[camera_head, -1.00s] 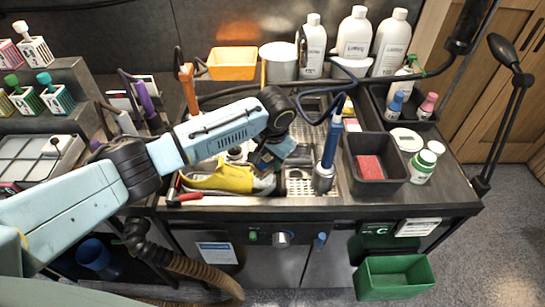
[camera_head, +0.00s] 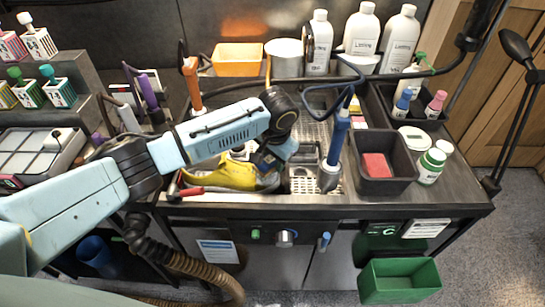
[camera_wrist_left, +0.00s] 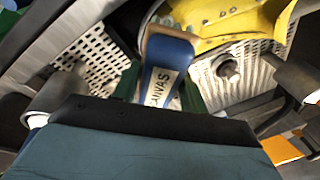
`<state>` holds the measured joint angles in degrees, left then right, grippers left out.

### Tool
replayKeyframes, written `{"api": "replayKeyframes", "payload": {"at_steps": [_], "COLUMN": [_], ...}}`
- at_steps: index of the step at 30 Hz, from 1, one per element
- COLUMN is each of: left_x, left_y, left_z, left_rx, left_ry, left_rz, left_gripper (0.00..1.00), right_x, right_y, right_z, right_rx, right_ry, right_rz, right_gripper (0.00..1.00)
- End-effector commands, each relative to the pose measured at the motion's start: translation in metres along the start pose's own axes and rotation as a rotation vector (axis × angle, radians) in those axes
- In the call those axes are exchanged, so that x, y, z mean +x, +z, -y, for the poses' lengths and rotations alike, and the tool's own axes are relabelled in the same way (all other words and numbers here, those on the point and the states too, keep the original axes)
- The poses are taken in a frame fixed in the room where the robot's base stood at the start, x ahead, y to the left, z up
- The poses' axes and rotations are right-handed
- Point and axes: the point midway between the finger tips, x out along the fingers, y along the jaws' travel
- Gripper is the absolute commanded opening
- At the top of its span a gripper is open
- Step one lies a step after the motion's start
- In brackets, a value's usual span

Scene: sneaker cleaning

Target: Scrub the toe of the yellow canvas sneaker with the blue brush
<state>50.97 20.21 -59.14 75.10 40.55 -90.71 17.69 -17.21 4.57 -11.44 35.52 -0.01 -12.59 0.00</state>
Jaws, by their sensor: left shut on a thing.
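The yellow canvas sneaker (camera_head: 222,175) lies on its side or low at the sink's front left, partly hidden behind my left arm. In the left wrist view its yellow upper (camera_wrist_left: 225,22), with eyelets, shows at the top. My left gripper (camera_head: 268,158) is over the sneaker's right end. It is shut on the blue brush (camera_wrist_left: 165,75), whose label reads CANVAS. The brush's far end lies close to the sneaker; whether its bristles touch cannot be seen. My right gripper is out of view.
A blue-handled tool (camera_head: 338,140) stands upright right of the sneaker. A dark bin with a red sponge (camera_head: 376,165) is farther right. A red-handled tool (camera_head: 190,191) lies at the front left. White bottles (camera_head: 362,28) stand behind.

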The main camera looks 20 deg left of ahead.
Motion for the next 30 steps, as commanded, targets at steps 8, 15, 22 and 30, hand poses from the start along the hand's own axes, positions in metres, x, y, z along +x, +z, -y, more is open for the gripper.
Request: {"api": "replayKeyframes", "payload": {"at_steps": [8,15,22,30], "left_x": [0.006,0.01,0.015,0.018], "left_y": [0.001,0.003,0.004,0.001], "left_z": [0.0,0.0,0.0,0.002], "left_rx": [0.0,-0.001,-0.001,-0.001], "left_ry": [0.0,0.0,0.001,0.0], "left_rz": [0.001,0.0,0.0,-0.001], "left_gripper": [0.22,0.22,0.22,0.22], "right_x": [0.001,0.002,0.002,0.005], "right_y": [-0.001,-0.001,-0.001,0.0], "right_z": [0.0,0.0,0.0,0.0], "right_rx": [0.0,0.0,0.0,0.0], "right_ry": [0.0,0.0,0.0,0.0], "right_rz": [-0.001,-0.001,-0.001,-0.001], "right_gripper": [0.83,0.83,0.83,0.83]}}
